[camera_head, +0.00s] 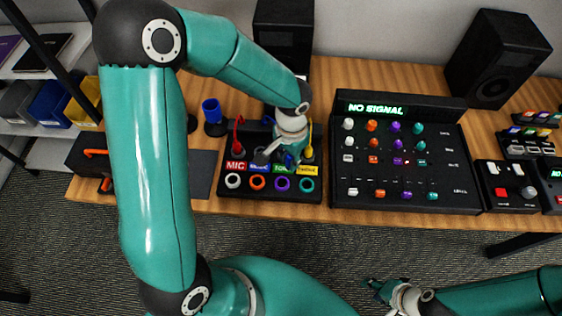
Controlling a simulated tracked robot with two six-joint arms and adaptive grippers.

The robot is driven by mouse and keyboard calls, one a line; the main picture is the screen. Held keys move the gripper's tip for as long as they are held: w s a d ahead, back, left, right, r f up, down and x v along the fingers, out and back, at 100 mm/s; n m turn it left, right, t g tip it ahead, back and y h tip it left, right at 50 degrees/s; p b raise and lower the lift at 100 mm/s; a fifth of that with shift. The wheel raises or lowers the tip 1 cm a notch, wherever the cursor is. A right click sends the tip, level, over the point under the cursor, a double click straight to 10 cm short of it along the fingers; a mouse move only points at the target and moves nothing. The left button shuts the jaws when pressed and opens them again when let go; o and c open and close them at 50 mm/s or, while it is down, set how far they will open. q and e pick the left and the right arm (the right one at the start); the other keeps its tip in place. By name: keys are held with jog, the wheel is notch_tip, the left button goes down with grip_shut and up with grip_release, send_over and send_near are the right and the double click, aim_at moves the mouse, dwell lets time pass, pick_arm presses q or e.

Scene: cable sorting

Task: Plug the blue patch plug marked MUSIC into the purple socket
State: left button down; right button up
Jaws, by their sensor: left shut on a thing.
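The patch box (226,193) is on the wooden desk, with red MIC, blue MUSIC, green and yellow labels above a row of white, orange, purple and teal ringed sockets. The purple socket (282,184) is third from the left and looks empty. My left gripper (290,160) reaches down over the box near the green label, just above and behind the purple socket. It is shut on a small blue piece, which looks like the blue patch plug (289,158) and is mostly hidden by the fingers. My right gripper (376,290) is low in front of the desk, away from the box.
A red plug (239,136) and a yellow plug (309,138) stand at the box's back. A mixer (341,194) reading NO SIGNAL sits close to its right. Speakers stand at the back. My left arm covers the left desk.

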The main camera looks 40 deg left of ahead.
pick_arm(q)
jog(key=shift+m, duration=0.3)
jog(key=shift+s+a+f+b, duration=0.1)
jog(key=shift+s+f+b, duration=0.45)
jog(key=shift+f, duration=0.25)
jog(key=shift+s+a+f+b, duration=0.15)
jog(key=shift+s+f+b, duration=0.15)
jog(key=shift+f+b, duration=0.4)
jog(key=shift+s+a+f+b, duration=0.1)
jog(key=shift+s+f+b, duration=0.4)
jog(key=shift+f, duration=0.4)
jog(key=shift+f+b, duration=0.3)
jog(key=shift+b, duration=0.55)
jog(key=shift+f+b, duration=0.8)
jog(key=shift+b, duration=0.25)
dwell(0.7)
dwell(0.4)
jog(key=shift+c, duration=2)
grip_release()
jog(key=shift+w, duration=0.1)
notch_tip(320, 180, up, 7)
jog(key=p, duration=0.5)
